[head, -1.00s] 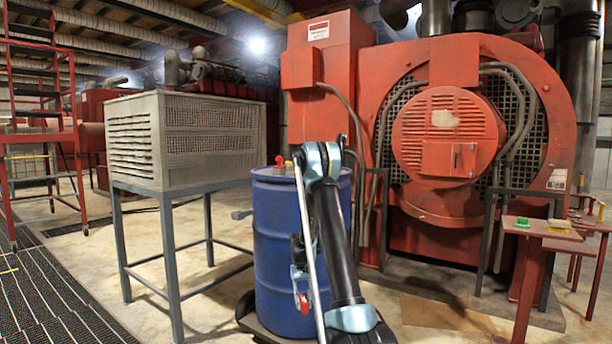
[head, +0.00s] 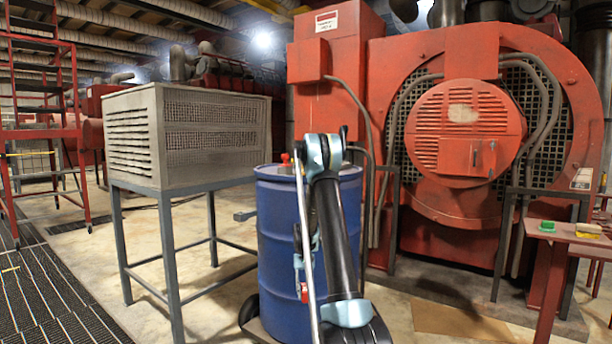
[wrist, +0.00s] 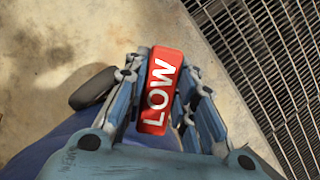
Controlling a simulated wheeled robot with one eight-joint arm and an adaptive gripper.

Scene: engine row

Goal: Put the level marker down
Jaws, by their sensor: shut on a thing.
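The level marker (wrist: 162,90) is a red block with the white word LOW, seen in the wrist view. My gripper (wrist: 160,88) is shut on it, with blue fingers on both sides. In the head view my gripper (head: 302,266) hangs low in front of the blue drum (head: 276,225), and a bit of the red marker (head: 304,292) shows there.
A grey louvred box (head: 190,135) on a stand is left of the drum. Floor grating (wrist: 275,60) shows in the wrist view. A big red generator (head: 470,140) stands behind.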

